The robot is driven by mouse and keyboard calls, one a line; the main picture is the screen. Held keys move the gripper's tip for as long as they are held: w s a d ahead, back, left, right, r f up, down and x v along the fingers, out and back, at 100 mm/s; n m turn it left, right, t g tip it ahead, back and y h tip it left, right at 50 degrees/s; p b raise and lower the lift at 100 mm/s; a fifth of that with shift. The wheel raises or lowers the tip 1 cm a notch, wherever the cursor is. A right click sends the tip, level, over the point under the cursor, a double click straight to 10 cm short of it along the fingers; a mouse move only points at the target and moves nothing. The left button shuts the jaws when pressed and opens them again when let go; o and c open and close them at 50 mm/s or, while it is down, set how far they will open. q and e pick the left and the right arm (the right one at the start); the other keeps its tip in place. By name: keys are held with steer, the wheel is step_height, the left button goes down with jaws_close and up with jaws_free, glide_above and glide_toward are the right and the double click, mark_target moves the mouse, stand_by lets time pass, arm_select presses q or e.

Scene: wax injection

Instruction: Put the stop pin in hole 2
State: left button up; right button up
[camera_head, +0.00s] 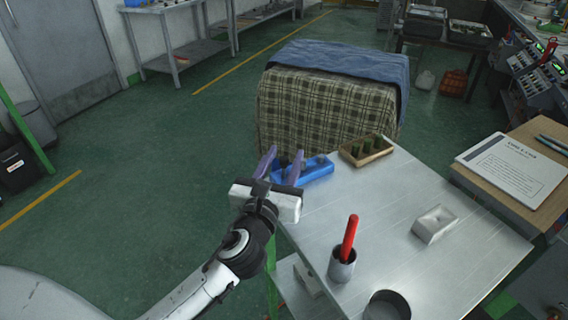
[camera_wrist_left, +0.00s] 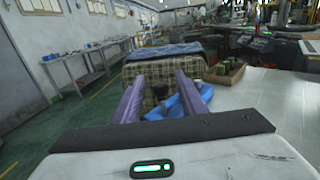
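My left gripper (camera_head: 281,162) is open, its two purple fingers spread and pointing away over the table's left edge. It also shows open in the left wrist view (camera_wrist_left: 159,84), with nothing held between the fingers. A blue tray (camera_head: 318,173) lies on the table just right of the fingertips and is partly hidden by them. Small greyish items (camera_head: 309,163) are in it, too small to identify. I cannot pick out the stop pin or hole 2 for certain. A pale block with a recess (camera_head: 435,225) lies on the right part of the table. My right gripper is not in view.
A wooden tray (camera_head: 374,158) with dark green pieces is at the table's far edge. A metal cup (camera_head: 342,265) holding a red-handled tool (camera_head: 350,236) and a round dish (camera_head: 386,306) stand nearer. The metal table's middle (camera_head: 385,205) is clear.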

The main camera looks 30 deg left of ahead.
arm_select(q)
jaws_close()
